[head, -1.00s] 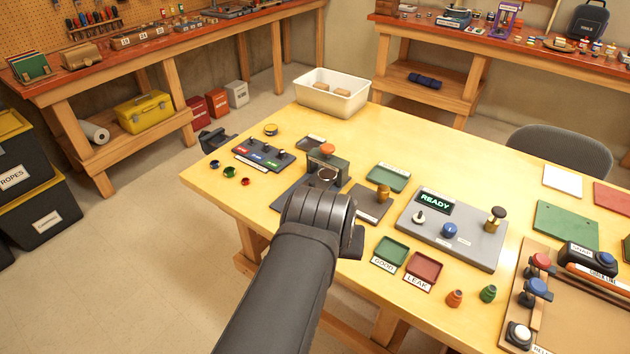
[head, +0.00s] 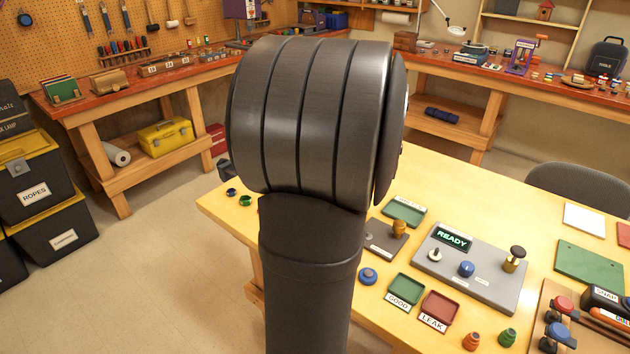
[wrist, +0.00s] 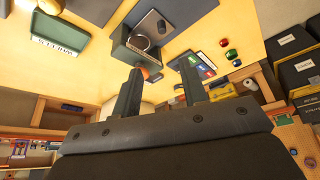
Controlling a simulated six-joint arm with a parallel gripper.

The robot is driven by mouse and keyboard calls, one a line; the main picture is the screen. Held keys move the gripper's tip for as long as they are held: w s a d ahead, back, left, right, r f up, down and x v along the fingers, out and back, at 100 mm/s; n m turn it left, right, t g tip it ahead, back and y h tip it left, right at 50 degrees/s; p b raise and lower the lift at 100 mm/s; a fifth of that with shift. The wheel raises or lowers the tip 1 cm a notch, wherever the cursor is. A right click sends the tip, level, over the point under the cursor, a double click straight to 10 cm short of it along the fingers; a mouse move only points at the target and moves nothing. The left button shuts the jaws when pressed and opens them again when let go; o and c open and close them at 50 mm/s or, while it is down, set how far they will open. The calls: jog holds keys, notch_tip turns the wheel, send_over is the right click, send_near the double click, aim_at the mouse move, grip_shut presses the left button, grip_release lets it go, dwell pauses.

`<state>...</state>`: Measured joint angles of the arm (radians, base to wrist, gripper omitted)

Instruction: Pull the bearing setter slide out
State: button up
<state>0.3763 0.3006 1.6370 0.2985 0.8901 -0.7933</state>
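The bearing setter (wrist: 122,52) shows in the wrist view as a grey-green block with a metal ring (wrist: 139,43) at its opening and an orange knob (wrist: 153,74) beside my left-hand finger. A dark plate (wrist: 155,27) lies by the ring; how far the slide is out I cannot tell. My gripper (wrist: 160,66) is open, its two fingers apart with nothing clearly held between them. Whether a finger touches the setter or knob I cannot tell. In the head view my arm hides the setter and my gripper.
A panel with colored labels (wrist: 198,67) is close to the right-hand finger. In the head view, a grey READY console (head: 470,275), a green tray (head: 405,289) and a red tray (head: 440,309) stand right of my arm. Bare yellow bench (head: 480,190) lies behind the console.

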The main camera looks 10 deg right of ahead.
jog(key=shift+n, duration=0.3)
jog(key=x, duration=1.3)
jog(key=w+x, duration=0.1)
jog(key=x, duration=0.5)
jog(key=shift+a+f, duration=0.1)
jog(key=shift+a, duration=0.1)
jog(key=shift+c, duration=0.2)
grip_shut()
